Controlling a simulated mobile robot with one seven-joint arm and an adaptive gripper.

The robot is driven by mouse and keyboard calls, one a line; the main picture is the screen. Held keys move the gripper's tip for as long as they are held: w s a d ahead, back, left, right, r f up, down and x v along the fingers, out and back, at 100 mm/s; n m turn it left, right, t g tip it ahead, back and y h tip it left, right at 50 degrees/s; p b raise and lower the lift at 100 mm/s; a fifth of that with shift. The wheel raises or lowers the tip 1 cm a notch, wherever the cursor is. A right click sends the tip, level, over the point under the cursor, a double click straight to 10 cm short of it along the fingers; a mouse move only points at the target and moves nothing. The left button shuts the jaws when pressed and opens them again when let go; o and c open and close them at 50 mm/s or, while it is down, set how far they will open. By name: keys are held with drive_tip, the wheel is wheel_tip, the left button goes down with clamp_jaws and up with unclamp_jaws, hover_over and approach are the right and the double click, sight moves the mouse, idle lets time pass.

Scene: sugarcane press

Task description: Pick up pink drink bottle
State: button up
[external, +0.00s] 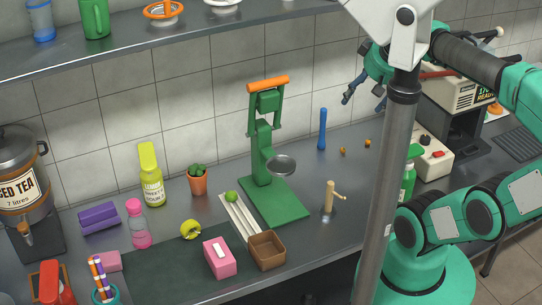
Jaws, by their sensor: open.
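The pink drink bottle (138,226) stands upright on the counter at the left in the external view. It has a pink cap and a see-through pink body. My gripper (352,92) is at the upper right, high above the counter and far to the right of the bottle. It is open and empty, and part of it is hidden behind my arm and column.
Near the bottle are a purple block (99,218), a yellow-green bottle (151,178), a lime-coloured round item (190,229) and a cup of pens (104,287). A green press (266,150) stands mid-counter. A tea dispenser (20,175) is at far left; a shelf (130,37) runs above.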

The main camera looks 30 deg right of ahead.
drive_tip(key=w+a+r+n+t+y+b, duration=0.1)
drive_tip(key=w+a+r+n+t+y, duration=0.2)
drive_tip(key=w+a, duration=1.8)
drive_tip(key=s+a+f+n+y+b, duration=0.1)
drive_tip(key=a+f+n+y, duration=0.2)
drive_tip(key=a, duration=1.2)
drive_tip(key=a+f+n+y, duration=0.1)
drive_tip(key=a+n+y, duration=0.3)
drive_tip(key=a, duration=1.1)
approach(140, 233)
drive_tip(key=w+d, duration=0.2)
drive_tip(key=d, duration=0.1)
drive_tip(key=shift+d+r, duration=0.1)
drive_tip(key=shift+d, duration=0.15)
drive_tip(key=shift+w, duration=0.1)
drive_tip(key=shift+b+x, duration=0.6)
drive_tip(key=shift+x, duration=3.7)
drive_tip(key=shift+a, duration=0.1)
